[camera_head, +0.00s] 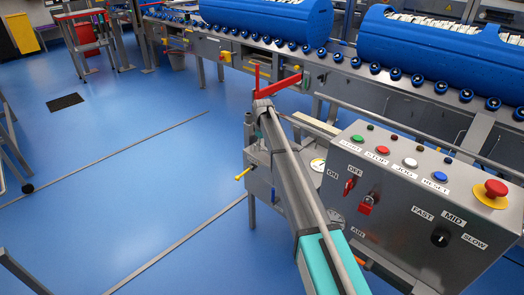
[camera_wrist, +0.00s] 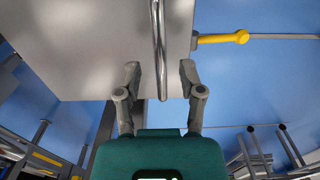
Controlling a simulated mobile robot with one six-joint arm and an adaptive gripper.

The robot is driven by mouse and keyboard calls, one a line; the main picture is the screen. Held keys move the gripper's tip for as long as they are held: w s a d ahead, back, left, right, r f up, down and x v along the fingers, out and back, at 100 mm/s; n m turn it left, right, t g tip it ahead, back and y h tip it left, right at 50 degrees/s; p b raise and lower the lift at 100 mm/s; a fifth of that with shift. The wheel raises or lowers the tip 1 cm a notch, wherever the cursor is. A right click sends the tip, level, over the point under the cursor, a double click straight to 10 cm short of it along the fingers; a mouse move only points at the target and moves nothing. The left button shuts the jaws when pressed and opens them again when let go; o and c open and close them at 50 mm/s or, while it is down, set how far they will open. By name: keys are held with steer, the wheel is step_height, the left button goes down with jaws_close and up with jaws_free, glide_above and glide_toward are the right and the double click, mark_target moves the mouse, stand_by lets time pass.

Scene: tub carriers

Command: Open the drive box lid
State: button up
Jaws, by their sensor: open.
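In the wrist view, my gripper (camera_wrist: 160,74) is open, with one grey finger on each side of a shiny metal bar (camera_wrist: 158,40). The bar runs down the picture and ends between the fingers; I cannot tell whether they touch it. A pale grey panel (camera_wrist: 90,50) lies behind the bar; I cannot tell whether it is the drive box lid. In the head view, a grey metal box (camera_head: 258,180) with a yellow-tipped lever stands left of the control panel, partly hidden by my arm. My fingers are not clear there.
The control panel (camera_head: 410,205) with buttons and a red padlock stands at the right. A red lever (camera_head: 278,85) rises beyond my arm. Blue tubs (camera_head: 265,22) rest on a roller line behind. A yellow lever (camera_wrist: 222,39) juts beside the panel.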

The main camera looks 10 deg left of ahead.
steer(key=shift+f, duration=0.3)
jaws_close()
stand_by(0.3)
steer(key=shift+a, duration=0.15)
steer(key=shift+r, duration=0.15)
